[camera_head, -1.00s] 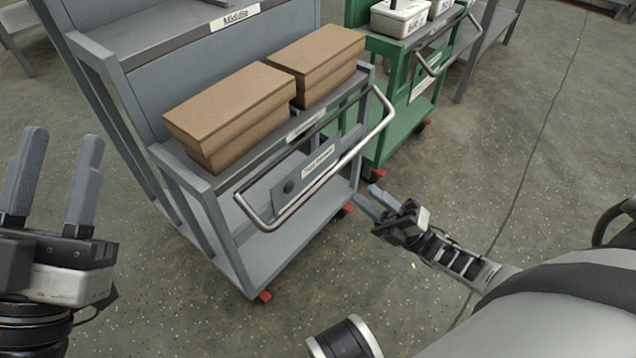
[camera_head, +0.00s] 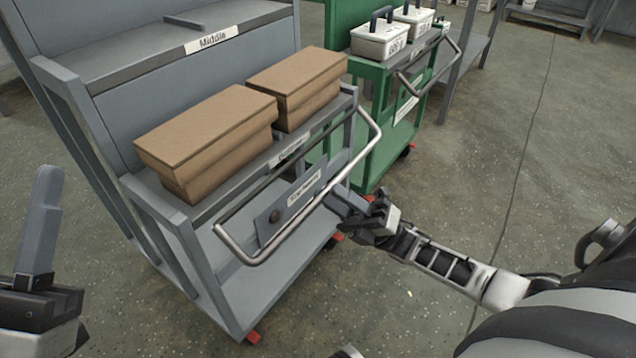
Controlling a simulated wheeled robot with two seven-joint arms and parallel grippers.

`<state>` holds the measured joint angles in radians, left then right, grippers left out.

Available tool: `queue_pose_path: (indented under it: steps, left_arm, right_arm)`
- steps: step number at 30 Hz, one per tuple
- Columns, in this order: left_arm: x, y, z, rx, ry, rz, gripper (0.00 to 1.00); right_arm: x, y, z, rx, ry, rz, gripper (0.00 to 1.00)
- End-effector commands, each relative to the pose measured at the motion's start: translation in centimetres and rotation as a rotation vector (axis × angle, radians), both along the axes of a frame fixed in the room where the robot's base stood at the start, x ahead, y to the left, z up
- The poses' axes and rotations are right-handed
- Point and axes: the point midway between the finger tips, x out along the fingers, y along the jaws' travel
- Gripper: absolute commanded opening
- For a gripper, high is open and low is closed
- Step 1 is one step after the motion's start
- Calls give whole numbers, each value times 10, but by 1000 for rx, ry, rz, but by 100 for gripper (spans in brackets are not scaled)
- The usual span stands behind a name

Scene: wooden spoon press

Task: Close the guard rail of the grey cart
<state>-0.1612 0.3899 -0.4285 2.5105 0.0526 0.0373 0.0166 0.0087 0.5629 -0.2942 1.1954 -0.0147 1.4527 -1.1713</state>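The grey cart (camera_head: 190,282) stands left of centre with brown boxes on its top shelf. Its guard rail (camera_head: 290,226) is a silver U-shaped bar that sticks out from the cart's front, below the top shelf's edge and in front of a labelled grey plate (camera_head: 290,205). My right gripper (camera_head: 343,202) is just under the rail's right part, by the plate's right end. Its fingers look slightly apart with nothing seen between them; contact with the rail cannot be told. My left gripper (camera_head: 40,220) is at the left edge, away from the cart. One finger shows, with empty space beside it; the other is out of frame.
Two stacks of brown boxes (camera_head: 208,130) sit on the shelf. A grey unit labelled Middle (camera_head: 205,75) stands behind. A green cart (camera_head: 372,155) with white cases (camera_head: 380,42) and its own rail stands behind right. The floor (camera_head: 500,190) at right is open.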

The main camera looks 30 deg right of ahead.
Motion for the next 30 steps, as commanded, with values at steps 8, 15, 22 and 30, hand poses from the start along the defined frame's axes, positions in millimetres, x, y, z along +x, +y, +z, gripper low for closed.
queue_pose_path:
  steps: [8, 15, 22, 30]
  left_arm:
    - [-1, 0, -1, 1, -8, 2, 36]
    - [-2, 0, 3, 1, -28, 3, 36]
    - [-2, 0, 5, 3, -35, 2, 36]
    - [-1, 0, 5, 3, -28, 0, 36]
  right_arm:
    - [17, 22, 25, 0, -1, 1, 34]
    - [19, 26, 29, 0, 1, 0, 34]
    - [19, 26, 28, 0, 1, 0, 9]
    - [19, 25, 29, -2, 5, -1, 0]
